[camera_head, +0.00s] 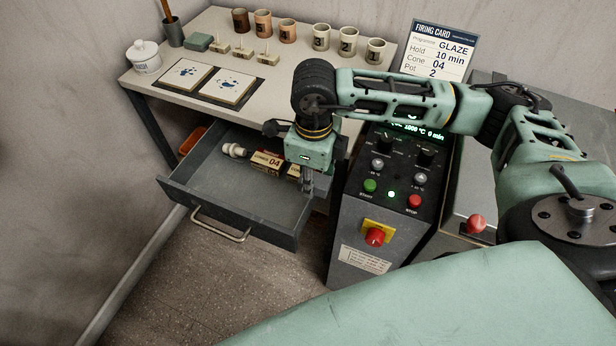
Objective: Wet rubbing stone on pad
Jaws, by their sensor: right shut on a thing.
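A grey-green block (197,41), possibly the pad, lies at the back left of the table. I cannot pick out a rubbing stone for certain. My right gripper (307,188) points down at the right side of the open drawer (215,178). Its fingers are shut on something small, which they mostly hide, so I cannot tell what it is. A labelled cone box (267,161) marked 04 lies in the drawer just left of the gripper. A second box behind the gripper is partly hidden. My left gripper is not in view.
The table (290,62) carries a white jar (144,57), two patterned tiles (186,74), small stands with cones, and several cups (321,37). A kiln control box (385,190) stands close right of the drawer. The drawer's front left is clear.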

